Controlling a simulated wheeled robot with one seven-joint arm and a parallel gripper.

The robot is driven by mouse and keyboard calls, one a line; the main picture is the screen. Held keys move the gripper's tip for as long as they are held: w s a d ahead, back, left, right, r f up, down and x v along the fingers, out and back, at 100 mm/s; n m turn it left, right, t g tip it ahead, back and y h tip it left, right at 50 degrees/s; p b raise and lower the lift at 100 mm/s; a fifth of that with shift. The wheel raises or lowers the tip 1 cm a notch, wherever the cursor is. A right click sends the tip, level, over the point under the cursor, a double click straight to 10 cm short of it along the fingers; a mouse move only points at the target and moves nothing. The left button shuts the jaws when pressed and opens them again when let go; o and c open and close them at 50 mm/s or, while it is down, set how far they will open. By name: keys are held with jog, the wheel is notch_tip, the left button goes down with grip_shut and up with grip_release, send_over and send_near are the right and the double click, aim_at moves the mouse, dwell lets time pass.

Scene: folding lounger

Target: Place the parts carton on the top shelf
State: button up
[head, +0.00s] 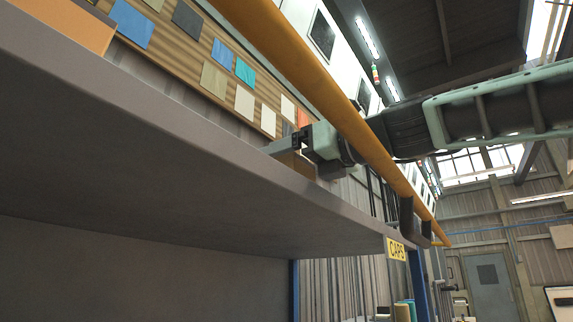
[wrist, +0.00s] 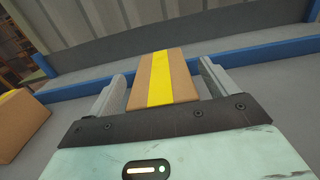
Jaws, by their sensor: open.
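A brown carton with a yellow stripe (wrist: 147,80) lies between the two fingers of my gripper (wrist: 160,74) in the wrist view. Narrow gaps show beside it, so the fingers are open around it, not clamped. In the head view my gripper (head: 289,146) is at the shelf's edge, with a small brown part of the carton (head: 297,162) just below it. The grey shelf (head: 150,125) is seen from below, so its top surface is mostly hidden there. In the wrist view the carton appears to rest on the grey shelf surface (wrist: 265,85).
Another brown carton (wrist: 18,122) is at the left in the wrist view. An orange box (head: 62,22) sits at upper left in the head view. A long yellow bar (head: 320,85) crosses near my arm. A blue rail (wrist: 235,55) runs behind the carton. A CAPS label (head: 396,249) hangs at the shelf end.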

jog(key=b+v, duration=0.3)
jog(key=v, duration=0.8)
jog(key=shift+s+d, duration=0.15)
